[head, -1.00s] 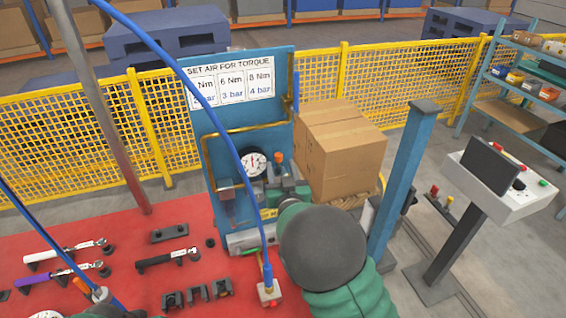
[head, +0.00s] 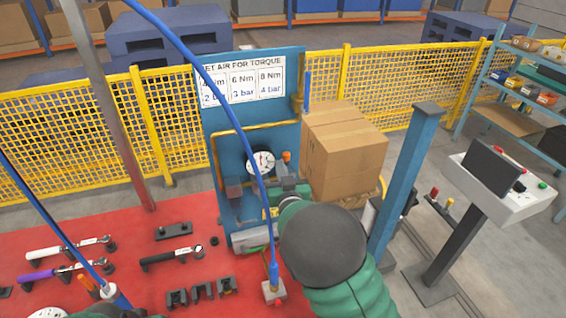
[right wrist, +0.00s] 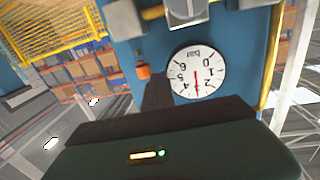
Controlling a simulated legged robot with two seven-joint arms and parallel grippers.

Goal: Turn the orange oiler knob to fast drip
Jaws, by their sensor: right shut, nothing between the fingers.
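The orange oiler knob (head: 287,156) sits to the right of the round pressure gauge (head: 261,163) on the blue panel (head: 230,115). In the right wrist view, where the gauge (right wrist: 197,72) appears upside down, the orange knob (right wrist: 143,71) is to its left. My right gripper (head: 284,182) is just below the knob in the head view, partly hidden behind my forearm. In the right wrist view its dark fingers (right wrist: 156,93) are shut and empty, pointing toward the panel just beside the knob. They appear apart from it.
A cardboard box (head: 343,155) stands right of the panel, with a blue post (head: 403,180) nearer. A blue hose (head: 222,100) crosses in front of the panel. Torque wrenches (head: 70,250) and small black blocks (head: 202,290) lie on the red surface (head: 140,285).

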